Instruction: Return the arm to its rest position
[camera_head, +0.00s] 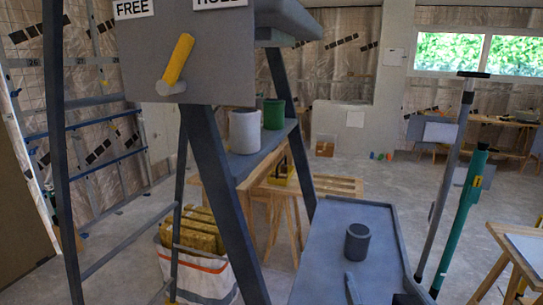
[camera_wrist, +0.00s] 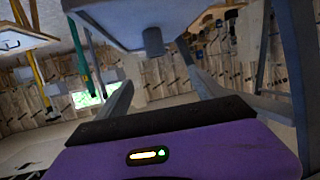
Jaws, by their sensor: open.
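In the wrist view, which looks upside down, my gripper (camera_wrist: 163,80) is open, with a grey finger on each side and nothing between them. Its purple body with a small lit indicator fills the bottom of that view. Beyond the fingers is a dark grey cylinder (camera_wrist: 152,41) on a grey tray (camera_wrist: 110,18). In the head view the same kind of cylinder (camera_head: 357,241) stands upright on the grey tray (camera_head: 325,225), apart from any finger I can make out. My gripper is not clearly visible in the head view.
A grey panel (camera_head: 200,60) with FREE and HOLD labels and a yellow lever (camera_head: 178,60) tilted up-right sits on a dark ladder frame. White (camera_head: 244,130) and green (camera_head: 274,114) cups stand on a shelf. A teal pole (camera_head: 463,215) stands right of the tray.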

